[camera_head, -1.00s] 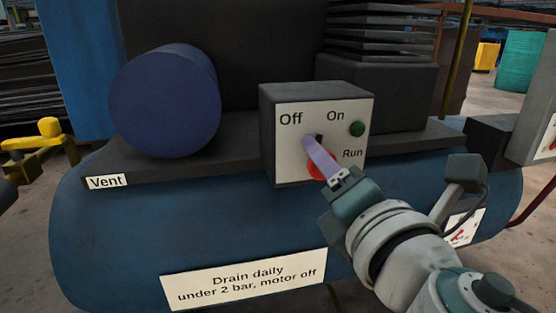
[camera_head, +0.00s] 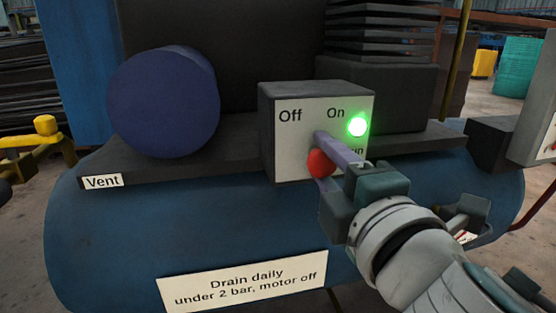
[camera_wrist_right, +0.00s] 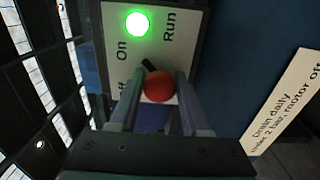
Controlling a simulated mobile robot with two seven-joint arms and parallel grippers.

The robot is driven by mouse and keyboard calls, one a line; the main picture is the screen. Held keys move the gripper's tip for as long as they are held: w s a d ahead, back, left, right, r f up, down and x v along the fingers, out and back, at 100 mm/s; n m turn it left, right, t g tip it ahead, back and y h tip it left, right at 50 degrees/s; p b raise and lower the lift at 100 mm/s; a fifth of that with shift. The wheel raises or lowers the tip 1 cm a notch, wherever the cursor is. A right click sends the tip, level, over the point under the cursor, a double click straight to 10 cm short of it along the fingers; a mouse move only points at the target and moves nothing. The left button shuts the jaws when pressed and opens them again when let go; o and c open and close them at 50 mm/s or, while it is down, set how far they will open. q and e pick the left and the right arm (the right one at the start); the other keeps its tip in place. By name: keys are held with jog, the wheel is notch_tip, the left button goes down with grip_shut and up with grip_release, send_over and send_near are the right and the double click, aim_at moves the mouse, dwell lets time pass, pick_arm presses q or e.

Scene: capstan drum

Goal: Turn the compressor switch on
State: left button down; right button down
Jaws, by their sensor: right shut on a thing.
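The compressor switch is on a dark box with a pale front panel (camera_head: 290,150) marked Off, On and Run. Its red knob (camera_head: 320,162) stands out from the panel, below the On side. The green lamp (camera_head: 357,125) beside On is lit brightly; it also shows in the right wrist view (camera_wrist_right: 139,24). My right gripper (camera_head: 321,160) has one finger above and one below the red knob in the head view. In the right wrist view the red knob (camera_wrist_right: 159,87) sits between the two fingers, with a dark stem behind it. My left gripper is not seen.
The box stands on a dark shelf above a blue tank (camera_head: 110,230) with a "Drain daily" label (camera_head: 243,281). A dark blue cylinder (camera_head: 160,105) is left of the box, and a finned block (camera_head: 385,95) is behind it on the right.

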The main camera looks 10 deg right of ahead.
dwell(0.4)
jog(key=shift+c, duration=2)
grip_release()
jog(key=s, duration=1)
jog(key=shift+d, duration=0.2)
